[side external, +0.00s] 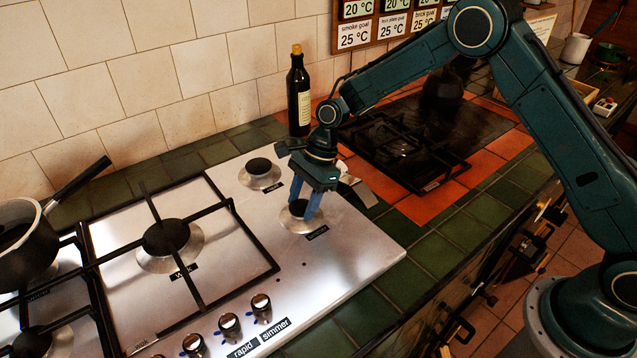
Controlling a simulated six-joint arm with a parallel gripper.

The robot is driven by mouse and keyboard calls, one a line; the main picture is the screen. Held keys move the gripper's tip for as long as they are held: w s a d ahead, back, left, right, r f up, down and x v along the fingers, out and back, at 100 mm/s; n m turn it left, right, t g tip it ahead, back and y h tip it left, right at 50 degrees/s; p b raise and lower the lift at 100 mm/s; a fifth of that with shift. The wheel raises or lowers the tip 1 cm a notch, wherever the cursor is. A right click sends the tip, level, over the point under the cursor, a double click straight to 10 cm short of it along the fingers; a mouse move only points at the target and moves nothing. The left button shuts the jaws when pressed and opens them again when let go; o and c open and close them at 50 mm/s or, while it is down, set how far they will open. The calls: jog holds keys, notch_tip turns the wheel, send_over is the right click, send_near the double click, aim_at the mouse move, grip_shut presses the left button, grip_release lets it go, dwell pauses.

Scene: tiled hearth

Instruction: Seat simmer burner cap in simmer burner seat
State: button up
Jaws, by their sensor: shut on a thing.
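My gripper (306,214) points down over the front right burner of the steel hob, its blue fingers shut on a small dark cap, the simmer burner cap (298,207). The cap is at the middle of a round pale metal ring, the simmer burner seat (289,223). A small dark label lies on the hob just in front of this ring. The fingers partly hide the cap and the ring's centre. I cannot tell whether the cap rests flat in the seat or is slightly above it.
Behind stands another capped burner (260,168). The wok burner (166,238) under a black grate is to the left, with a saucepan (25,240) beyond. A dark bottle (299,95) stands behind the gripper. A loose black grate (400,145) lies to the right. Knobs (230,325) line the front.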

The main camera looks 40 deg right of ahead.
dwell(0.4)
jog(key=o, duration=1.1)
jog(key=shift+r, duration=0.1)
jog(key=v, duration=1.3)
jog(key=shift+d+r, duration=0.25)
jog(key=shift+r, duration=0.05)
